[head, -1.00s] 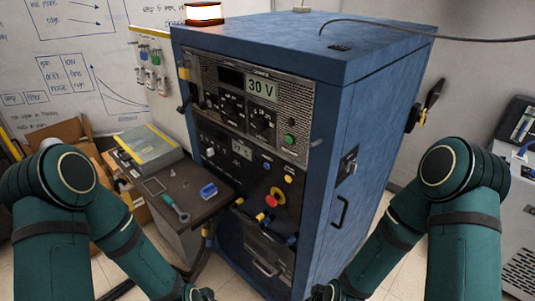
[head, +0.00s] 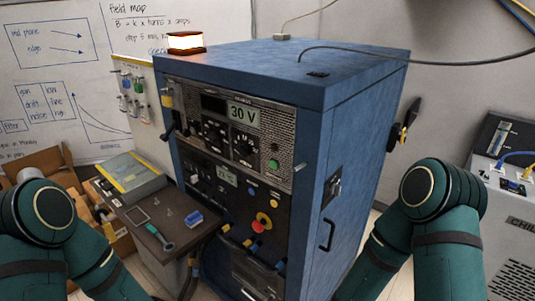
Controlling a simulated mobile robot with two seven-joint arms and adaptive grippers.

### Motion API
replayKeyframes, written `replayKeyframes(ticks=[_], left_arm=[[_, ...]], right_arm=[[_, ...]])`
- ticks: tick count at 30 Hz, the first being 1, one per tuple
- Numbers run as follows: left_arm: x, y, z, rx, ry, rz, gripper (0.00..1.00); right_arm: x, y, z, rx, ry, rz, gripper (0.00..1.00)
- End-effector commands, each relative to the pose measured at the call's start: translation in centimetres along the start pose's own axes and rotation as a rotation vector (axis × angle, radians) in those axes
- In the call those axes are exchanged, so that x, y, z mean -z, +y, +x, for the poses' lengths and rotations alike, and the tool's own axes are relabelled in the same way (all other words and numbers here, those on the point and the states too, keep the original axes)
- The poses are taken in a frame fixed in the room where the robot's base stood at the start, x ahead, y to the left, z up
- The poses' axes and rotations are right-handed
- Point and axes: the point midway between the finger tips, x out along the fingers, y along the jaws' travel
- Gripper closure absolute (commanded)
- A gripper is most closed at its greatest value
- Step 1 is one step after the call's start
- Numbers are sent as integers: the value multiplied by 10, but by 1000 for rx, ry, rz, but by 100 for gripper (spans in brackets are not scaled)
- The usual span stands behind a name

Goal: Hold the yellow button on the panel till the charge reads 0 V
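The blue cabinet (head: 352,140) stands in the middle of the head view with its control panel facing front left. The charge display (head: 244,114) near the top of the panel reads 30 V. A small yellow button (head: 274,203) sits on the lower panel, above and right of a red knob with a yellow base (head: 262,221). A blue button (head: 251,190) is to its upper left, and a green button (head: 273,164) is higher up. Both my arms reach down past the bottom edge. Neither gripper shows, so their state is hidden.
A dark side table (head: 153,251) left of the cabinet holds a grey case (head: 133,178), a wrench-like tool (head: 160,237) and a blue item (head: 194,219). A lit lamp (head: 185,42) stands on the cabinet. Coloured plugs and cables protrude below the red knob. A grey chiller (head: 505,215) stands at right.

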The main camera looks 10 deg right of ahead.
Motion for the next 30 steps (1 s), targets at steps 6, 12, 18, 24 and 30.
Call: replayKeyframes(ticks=[6,12,18,24,30], left_arm=[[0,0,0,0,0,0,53],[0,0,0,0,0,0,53],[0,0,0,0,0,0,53],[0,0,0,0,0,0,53],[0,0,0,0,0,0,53]], right_arm=[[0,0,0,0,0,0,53],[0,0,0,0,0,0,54],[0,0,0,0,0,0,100],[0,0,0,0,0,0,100],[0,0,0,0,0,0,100]])
